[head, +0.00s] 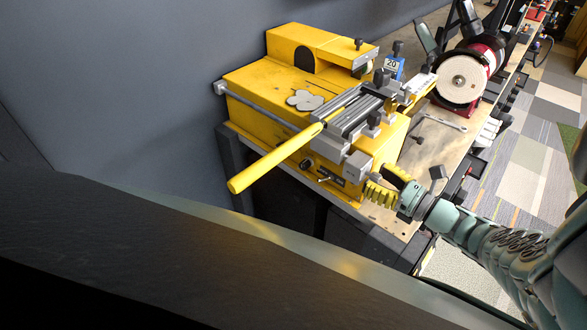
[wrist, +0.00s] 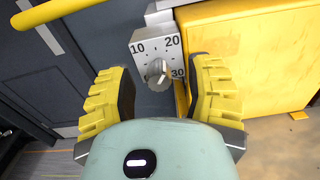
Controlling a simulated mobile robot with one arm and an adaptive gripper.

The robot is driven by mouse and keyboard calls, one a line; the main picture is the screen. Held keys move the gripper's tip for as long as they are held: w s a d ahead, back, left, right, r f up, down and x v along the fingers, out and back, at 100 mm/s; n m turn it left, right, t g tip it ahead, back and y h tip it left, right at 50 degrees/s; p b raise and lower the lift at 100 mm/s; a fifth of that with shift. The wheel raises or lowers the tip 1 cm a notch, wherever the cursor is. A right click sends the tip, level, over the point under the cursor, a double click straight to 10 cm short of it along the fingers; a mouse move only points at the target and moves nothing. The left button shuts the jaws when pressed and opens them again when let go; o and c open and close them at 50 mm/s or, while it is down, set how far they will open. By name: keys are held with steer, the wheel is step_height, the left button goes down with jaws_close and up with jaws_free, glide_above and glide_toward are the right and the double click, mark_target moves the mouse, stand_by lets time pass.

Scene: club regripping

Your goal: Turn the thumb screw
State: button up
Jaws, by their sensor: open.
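The thumb screw (wrist: 157,72) is a small silver knob on a grey plate (wrist: 143,44) marked 10, 20 and 30, in the upper middle of the wrist view. My gripper (wrist: 160,82) is open, with one ridged yellow finger on each side of the screw and a gap between each finger and the knob. I cannot tell how far the fingertips are from the plate in depth. In the head view my gripper (head: 381,185) is beside the silver block (head: 357,165) at the yellow machine's front right corner. The screw's face is not clear there.
The yellow machine (head: 265,95) stands on a workbench (head: 430,150) against a grey wall. A red grinder (head: 465,75) and a wrench (head: 446,122) are farther back on the bench.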

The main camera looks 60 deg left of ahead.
steer(key=shift+s+a, duration=0.1)
steer(key=shift+a, duration=0.1)
steer(key=shift+o, duration=0.4)
jaws_close()
